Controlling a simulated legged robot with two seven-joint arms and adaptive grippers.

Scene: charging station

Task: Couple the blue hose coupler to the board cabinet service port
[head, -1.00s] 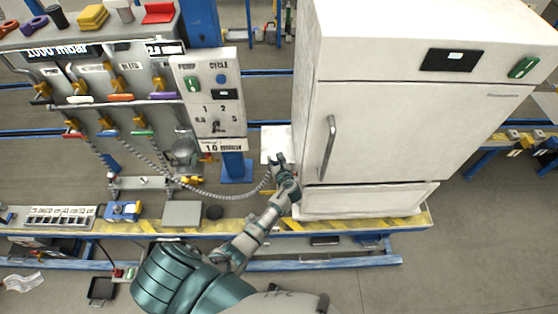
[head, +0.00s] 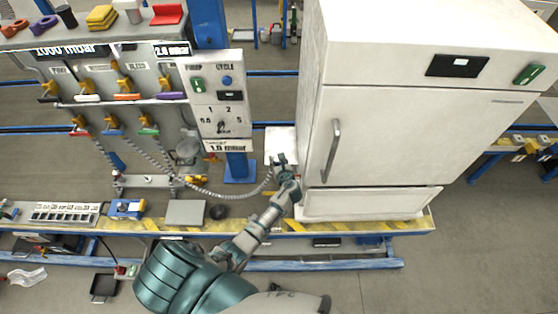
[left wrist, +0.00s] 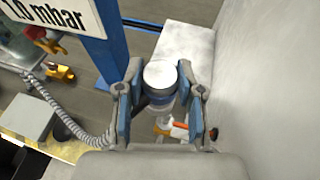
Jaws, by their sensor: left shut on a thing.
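My left gripper (head: 279,161) is beside the white cabinet's left side. In the left wrist view my left gripper (left wrist: 160,103) is shut on the hose coupler (left wrist: 160,76), a round piece with a pale flat end and a blue band. A grey ribbed hose (head: 225,195) runs from the valve panel to the gripper; the hose also shows in the left wrist view (left wrist: 75,110). A white fitting with an orange-red lever (left wrist: 178,128) shows below the coupler, partly hidden by the fingers. I cannot tell if it is the service port. My right gripper is not in view.
The tall white cabinet (head: 410,140) stands close right of the gripper. A control panel (head: 220,105) on a blue post (head: 237,168) and a valve panel (head: 120,80) are at the left. A grey plate (head: 186,212) and dark puck (head: 218,212) lie on the bench.

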